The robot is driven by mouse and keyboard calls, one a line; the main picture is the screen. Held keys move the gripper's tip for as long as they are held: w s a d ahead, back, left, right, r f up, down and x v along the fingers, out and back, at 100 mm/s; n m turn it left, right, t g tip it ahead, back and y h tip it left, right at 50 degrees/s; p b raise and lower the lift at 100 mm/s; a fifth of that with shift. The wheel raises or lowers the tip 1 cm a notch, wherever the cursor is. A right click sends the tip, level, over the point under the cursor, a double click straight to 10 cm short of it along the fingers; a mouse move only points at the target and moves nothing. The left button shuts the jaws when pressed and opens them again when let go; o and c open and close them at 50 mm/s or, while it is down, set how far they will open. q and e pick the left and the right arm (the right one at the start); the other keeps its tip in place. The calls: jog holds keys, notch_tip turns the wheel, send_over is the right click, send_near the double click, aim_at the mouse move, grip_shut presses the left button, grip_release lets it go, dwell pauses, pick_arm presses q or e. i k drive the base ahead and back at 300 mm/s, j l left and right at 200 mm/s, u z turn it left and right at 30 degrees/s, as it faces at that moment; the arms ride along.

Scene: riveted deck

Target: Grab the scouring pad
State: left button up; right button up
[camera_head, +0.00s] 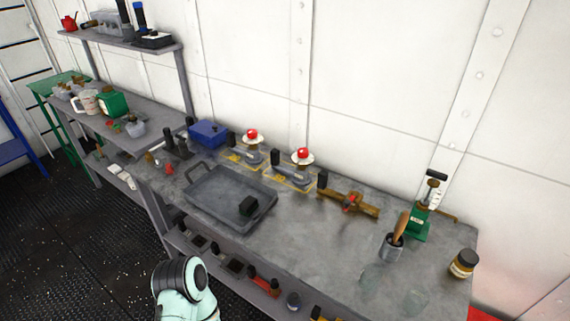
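A small dark block (247,206), dark green to black, lies in the right part of a grey shallow tray (205,207) on the metal workbench; it looks like the scouring pad. Nothing touches it from above. A pale mint and black link of my own arm shows at the bottom, in front of the bench. Neither of my grippers is in view, so their state is hidden.
The workbench (320,258) has free room right of the tray. Behind the tray stand a blue box (208,132) and two red-knobbed devices (252,136) (302,156). A brown valve-like part (348,204), a grey cup (391,247), a green device (417,224) and a jar (463,264) stand right.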

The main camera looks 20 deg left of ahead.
aim_at(248, 205)
jog(key=j, duration=1.55)
